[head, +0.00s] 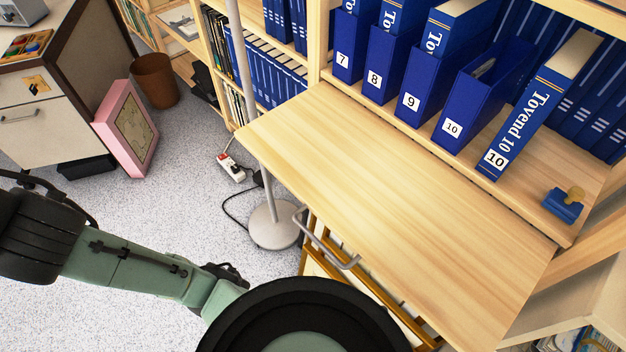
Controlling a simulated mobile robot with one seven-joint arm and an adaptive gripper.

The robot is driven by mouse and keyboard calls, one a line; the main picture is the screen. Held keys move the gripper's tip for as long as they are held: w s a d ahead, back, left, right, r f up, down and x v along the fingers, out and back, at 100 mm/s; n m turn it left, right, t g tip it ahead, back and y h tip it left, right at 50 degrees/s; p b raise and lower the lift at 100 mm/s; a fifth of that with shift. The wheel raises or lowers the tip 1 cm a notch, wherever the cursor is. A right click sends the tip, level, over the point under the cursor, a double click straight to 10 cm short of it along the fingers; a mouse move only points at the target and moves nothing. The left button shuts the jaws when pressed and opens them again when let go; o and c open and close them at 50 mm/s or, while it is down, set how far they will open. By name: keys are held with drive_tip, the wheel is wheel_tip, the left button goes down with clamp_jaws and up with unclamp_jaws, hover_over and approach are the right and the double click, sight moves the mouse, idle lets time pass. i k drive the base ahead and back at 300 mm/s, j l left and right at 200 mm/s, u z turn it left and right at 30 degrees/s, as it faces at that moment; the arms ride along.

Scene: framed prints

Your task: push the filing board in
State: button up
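The filing board (400,200) is a pale wooden panel. It sticks out from the bookshelf, below the row of blue binders, over the floor. Its top is bare. A grey bar handle (325,241) shows under its front edge; I cannot tell what it is fixed to. My green and black arm crosses the lower left, and a large round black part of me fills the bottom middle. I cannot make out my gripper's fingers in this view. No part of my arm visibly touches the board.
Blue binders (462,105) and a blue stamp-like item (563,204) stand on the shelf behind the board. A pole on a round base (274,226) stands at its left. A pink frame (127,128), bin (155,80) and power strip (231,167) are on the floor.

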sight(467, 264)
drive_tip(key=k+l+u, duration=0.2)
drive_tip(key=u, duration=0.15)
drive_tip(key=k+l+u, duration=0.15)
drive_tip(key=u, duration=0.25)
drive_tip(key=k+u, duration=0.35)
